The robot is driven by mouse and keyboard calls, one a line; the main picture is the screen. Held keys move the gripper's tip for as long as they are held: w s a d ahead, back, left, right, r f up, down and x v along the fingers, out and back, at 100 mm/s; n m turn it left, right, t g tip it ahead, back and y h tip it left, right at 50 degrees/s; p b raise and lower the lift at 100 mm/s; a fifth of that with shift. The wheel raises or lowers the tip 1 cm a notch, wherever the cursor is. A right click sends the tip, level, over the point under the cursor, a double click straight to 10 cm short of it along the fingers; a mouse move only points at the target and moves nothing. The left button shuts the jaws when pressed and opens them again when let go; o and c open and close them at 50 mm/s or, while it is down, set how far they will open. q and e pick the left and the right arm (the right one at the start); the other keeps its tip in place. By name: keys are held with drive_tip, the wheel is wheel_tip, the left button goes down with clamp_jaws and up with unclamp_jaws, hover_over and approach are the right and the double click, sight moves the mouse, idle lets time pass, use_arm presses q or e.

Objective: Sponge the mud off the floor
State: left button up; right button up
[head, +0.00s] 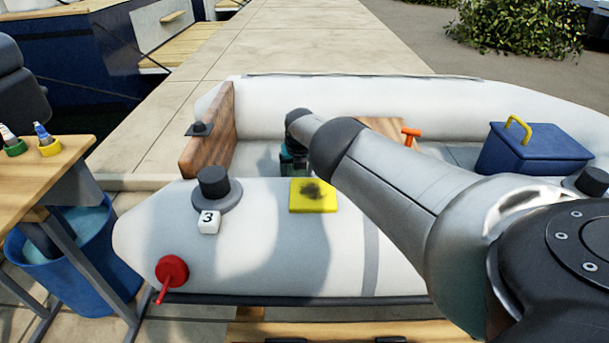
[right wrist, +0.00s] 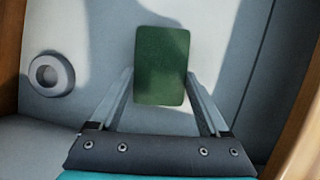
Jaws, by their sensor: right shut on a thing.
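My right arm reaches from the right over the near tube of a white inflatable dinghy (head: 145,235). My right gripper (right wrist: 160,76) points down inside the dinghy and is shut on a dark green pad, likely the sponge (right wrist: 162,50). The pad covers part of the grey floor (right wrist: 95,25). I see no clear mud on the floor; the area under the pad is hidden. In the head view the near tube and my arm hide most of the floor and the pad. A yellow square pad (head: 327,198) with a dark smudge lies on the near tube. My left gripper is not in view.
A wooden board (head: 210,128) stands at the dinghy's left end. A blue box (head: 530,149) with a yellow handle is at right. An orange handle (head: 411,134) is behind my arm. A round grey fitting (right wrist: 51,74) is on the floor. A wooden table (head: 40,165) stands at left.

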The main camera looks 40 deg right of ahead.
drive_tip(key=shift+w+a, duration=0.15)
drive_tip(key=shift+f, duration=0.15)
drive_tip(key=shift+s+d+p, duration=0.35)
drive_tip(key=shift+s+d, duration=0.1)
drive_tip(key=shift+d, duration=0.05)
drive_tip(key=shift+s+d+f+p, duration=0.1)
drive_tip(key=shift+s+d+p, duration=0.5)
drive_tip(key=shift+s+d, duration=0.25)
drive_tip(key=shift+s+d+p, duration=0.85)
drive_tip(key=shift+s+d, duration=0.65)
drive_tip(key=shift+d, duration=0.25)
wheel_tip(320, 180, up, 6)
drive_tip(key=p, duration=0.6)
drive_tip(key=shift+w+a, duration=0.2)
drive_tip(key=shift+w, duration=0.15)
